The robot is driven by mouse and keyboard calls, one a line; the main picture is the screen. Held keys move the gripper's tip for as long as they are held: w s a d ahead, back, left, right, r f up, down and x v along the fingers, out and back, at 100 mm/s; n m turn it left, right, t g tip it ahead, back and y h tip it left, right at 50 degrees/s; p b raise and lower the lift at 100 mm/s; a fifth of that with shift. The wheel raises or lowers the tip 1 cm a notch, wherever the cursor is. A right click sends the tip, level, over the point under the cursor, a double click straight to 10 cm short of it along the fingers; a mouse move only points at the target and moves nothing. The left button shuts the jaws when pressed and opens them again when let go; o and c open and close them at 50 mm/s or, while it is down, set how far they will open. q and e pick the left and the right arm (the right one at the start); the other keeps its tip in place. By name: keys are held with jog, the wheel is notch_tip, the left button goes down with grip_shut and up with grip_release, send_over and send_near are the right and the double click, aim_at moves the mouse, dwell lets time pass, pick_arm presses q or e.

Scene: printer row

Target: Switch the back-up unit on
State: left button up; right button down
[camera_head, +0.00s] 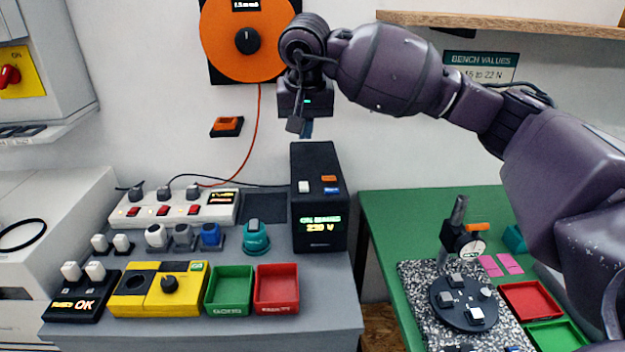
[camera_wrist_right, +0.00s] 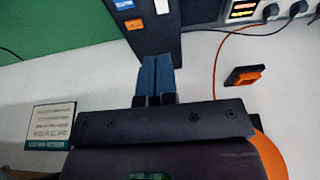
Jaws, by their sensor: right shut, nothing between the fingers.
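The back-up unit is probably the tall black box (camera_head: 318,215) at the right end of the grey bench. Its front display (camera_head: 320,224) is lit and seems to read "ON MAINS" and "230 V". Its top carries a white button (camera_head: 303,187), an orange one (camera_head: 329,179) and a blue one (camera_head: 332,191). My right gripper (camera_head: 307,130) is shut and empty, above the back of the box and apart from it. In the right wrist view its blue fingers (camera_wrist_right: 156,75) point toward the box (camera_wrist_right: 180,35). My left gripper is out of view.
A power strip (camera_head: 172,208) with red switches and plugs stands left of the box. An orange dial (camera_head: 270,45) and a small orange-and-black holder (camera_head: 227,126) are on the wall. A green table (camera_head: 385,215) is at right.

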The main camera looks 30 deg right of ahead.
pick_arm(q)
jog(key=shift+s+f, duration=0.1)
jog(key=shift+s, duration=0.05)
pick_arm(e)
send_near(305, 188)
jog(key=x, duration=0.6)
jog(key=shift+w+r+p, duration=0.1)
jog(key=shift+p, duration=0.3)
jog(key=shift+d+f, duration=0.1)
jog(key=shift+f, duration=0.55)
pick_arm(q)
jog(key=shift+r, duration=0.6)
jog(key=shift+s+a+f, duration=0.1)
